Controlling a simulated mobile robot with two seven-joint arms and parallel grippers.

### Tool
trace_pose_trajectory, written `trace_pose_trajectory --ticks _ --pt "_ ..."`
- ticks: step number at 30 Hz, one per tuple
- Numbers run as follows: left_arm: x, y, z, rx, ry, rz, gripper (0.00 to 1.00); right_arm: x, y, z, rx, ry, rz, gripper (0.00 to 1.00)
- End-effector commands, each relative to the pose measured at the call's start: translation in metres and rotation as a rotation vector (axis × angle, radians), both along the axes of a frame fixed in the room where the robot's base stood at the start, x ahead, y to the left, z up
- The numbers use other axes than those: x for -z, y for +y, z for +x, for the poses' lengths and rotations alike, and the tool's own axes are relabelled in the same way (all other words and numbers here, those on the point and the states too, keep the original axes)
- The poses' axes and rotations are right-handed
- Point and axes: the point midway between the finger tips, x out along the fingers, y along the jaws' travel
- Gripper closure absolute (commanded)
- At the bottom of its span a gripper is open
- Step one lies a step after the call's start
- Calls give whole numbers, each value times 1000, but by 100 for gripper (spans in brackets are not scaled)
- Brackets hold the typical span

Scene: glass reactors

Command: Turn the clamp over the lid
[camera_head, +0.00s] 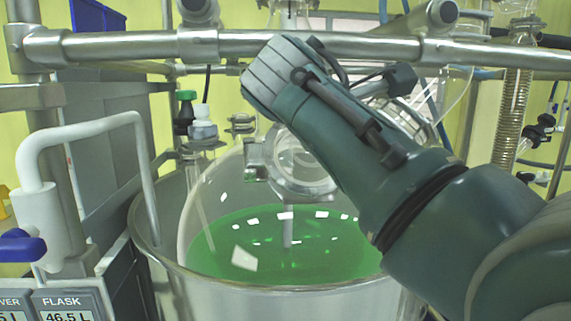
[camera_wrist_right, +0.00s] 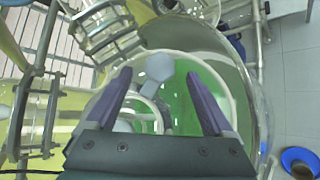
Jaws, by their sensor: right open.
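The glass flask (camera_head: 215,205) holds green liquid and sits in a large metal vessel. Its round glass neck and lid area (camera_head: 310,178) are partly hidden behind my right arm. A small metal clamp-like part (camera_head: 256,172) shows at the left of the neck; I cannot tell if it is the task's clamp. My right gripper's fingers (camera_wrist_right: 157,74) are open in the right wrist view. A pale grey rounded piece (camera_wrist_right: 160,66) shows between them, with no visible grip on it. In the head view, my right arm hides the fingers. My left gripper is not in view.
A thick metal rail (camera_head: 130,46) crosses above the flask, close to my right wrist. A pale bent pipe (camera_head: 85,130) stands at the left. A green-capped bottle (camera_head: 185,112) is behind the vessel's rim. A coiled glass column (camera_head: 510,100) stands at the right.

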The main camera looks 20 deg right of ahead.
Motion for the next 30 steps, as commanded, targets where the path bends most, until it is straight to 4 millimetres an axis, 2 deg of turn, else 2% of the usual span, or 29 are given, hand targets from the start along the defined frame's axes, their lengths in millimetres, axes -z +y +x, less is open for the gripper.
trace_pose_trajectory --ticks 1,3,9,22,23,26,29,30 --pt "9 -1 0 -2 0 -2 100 0 10 -4 -3 -5 5 13" --pt "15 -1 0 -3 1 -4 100 -7 20 -10 -3 -5 4 13" --pt "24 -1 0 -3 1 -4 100 -23 41 -22 1 -2 2 13" --pt "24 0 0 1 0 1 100 -25 44 -26 2 0 7 13" --pt "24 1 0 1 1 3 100 -22 44 -27 3 -2 16 13" --pt "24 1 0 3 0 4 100 9 40 -36 17 -16 92 13" --pt "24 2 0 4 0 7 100 62 36 -57 57 -47 242 13" --pt "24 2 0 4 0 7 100 85 35 -70 79 -67 315 13"
